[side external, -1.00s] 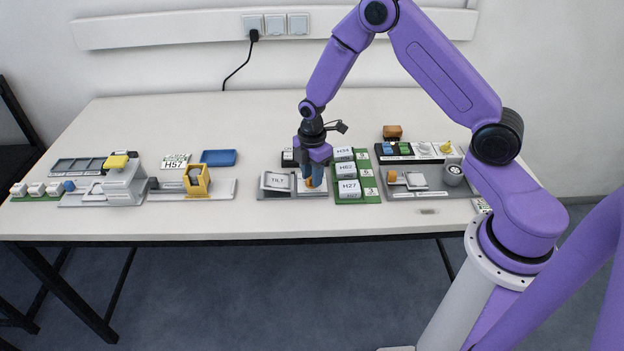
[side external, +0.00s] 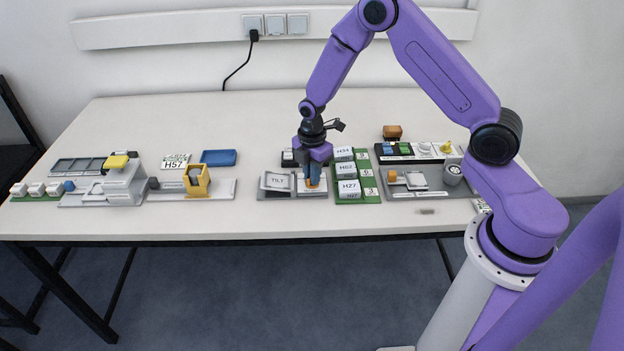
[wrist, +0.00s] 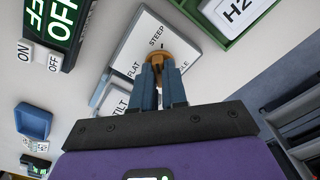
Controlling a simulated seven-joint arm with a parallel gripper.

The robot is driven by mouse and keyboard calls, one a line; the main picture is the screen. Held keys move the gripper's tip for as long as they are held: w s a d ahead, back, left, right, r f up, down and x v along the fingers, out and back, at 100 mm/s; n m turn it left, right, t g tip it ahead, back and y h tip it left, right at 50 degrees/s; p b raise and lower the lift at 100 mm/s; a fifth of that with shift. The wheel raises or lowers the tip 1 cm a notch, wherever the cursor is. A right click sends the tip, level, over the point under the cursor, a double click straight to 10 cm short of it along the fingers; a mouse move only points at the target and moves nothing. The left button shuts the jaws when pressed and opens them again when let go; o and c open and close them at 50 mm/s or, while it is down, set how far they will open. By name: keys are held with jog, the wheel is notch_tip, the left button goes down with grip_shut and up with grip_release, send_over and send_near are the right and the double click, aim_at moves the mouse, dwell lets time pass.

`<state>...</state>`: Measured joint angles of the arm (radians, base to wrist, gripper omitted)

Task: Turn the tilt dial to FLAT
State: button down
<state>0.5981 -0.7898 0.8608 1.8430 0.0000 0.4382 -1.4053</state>
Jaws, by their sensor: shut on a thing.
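The tilt dial (wrist: 176,52) is an orange-brown round knob on a white plate (wrist: 133,48). In the wrist view the plate reads STEEP above the dial, FLAT to its left and a partly hidden word ending in LE to its right. A small dark mark shows on the dial's side toward STEEP; I cannot tell surely where the pointer aims. My gripper (wrist: 163,72) has its blue fingers shut on the dial. It points down onto the dial in the side view (side external: 314,181). The TILT sign (side external: 276,181) stands just left of the dial plate.
A green board with white labelled boxes (side external: 348,188) stands close to the right of my gripper. A black ON/OFF switch block (side external: 288,159) lies behind. A grey fixture (side external: 420,184) sits farther right. The table front (side external: 260,226) is clear.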

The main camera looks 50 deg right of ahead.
jog(key=n, duration=0.5)
jog(key=shift+n, duration=0.3)
jog(key=n, duration=0.5)
jog(key=shift+n, duration=0.3)
jog(key=c, duration=1.3)
grip_release()
jog(key=shift+r, duration=3.5)
